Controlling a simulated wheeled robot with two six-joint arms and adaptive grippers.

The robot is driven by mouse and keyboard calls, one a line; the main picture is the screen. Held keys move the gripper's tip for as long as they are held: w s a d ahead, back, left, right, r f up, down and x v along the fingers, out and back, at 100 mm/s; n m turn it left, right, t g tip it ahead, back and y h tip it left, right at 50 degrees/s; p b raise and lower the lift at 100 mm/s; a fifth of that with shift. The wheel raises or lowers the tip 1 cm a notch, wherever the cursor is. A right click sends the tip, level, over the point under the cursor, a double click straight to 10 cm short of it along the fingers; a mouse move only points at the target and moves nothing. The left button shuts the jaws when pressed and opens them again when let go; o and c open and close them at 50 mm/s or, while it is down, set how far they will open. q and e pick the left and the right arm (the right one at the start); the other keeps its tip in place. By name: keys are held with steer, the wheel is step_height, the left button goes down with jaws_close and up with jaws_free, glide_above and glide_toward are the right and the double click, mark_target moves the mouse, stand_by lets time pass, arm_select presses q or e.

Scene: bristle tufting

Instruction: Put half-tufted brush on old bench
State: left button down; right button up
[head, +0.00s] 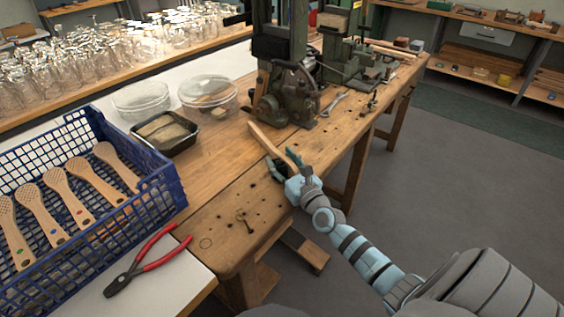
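The old bench (218,178) is the worn wooden bench running from the lower middle to the upper right. A long, pale wooden piece (264,139), which looks like the brush, is at its right edge. I cannot make out bristles on it. My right gripper (289,162) has its dark green fingers on either side of the near end of this piece and appears shut on it. The piece is over the bench top; I cannot tell whether it touches the wood. My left gripper is not in view.
A blue crate (172,193) with several wooden brush bodies stands at the left. Red-handled pliers (146,262) lie in front. A black tray (190,143), clear bowls (207,91) and a green machine (287,95) occupy the back. Bare bench lies between the tray and my gripper.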

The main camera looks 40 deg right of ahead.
steer(key=shift+o, duration=0.9)
steer(key=shift+s+a+f, duration=0.15)
steer(key=shift+s+f, duration=0.05)
steer(key=shift+f, duration=0.65)
steer(key=shift+r+p, duration=0.5)
steer(key=shift+p, duration=0.1)
steer(key=shift+s+r+p, duration=0.1)
steer(key=shift+s+p, duration=0.1)
steer(key=shift+p, duration=0.1)
steer(key=s+a, duration=0.1)
steer(key=s, duration=1)
steer(key=shift+p, duration=0.4)
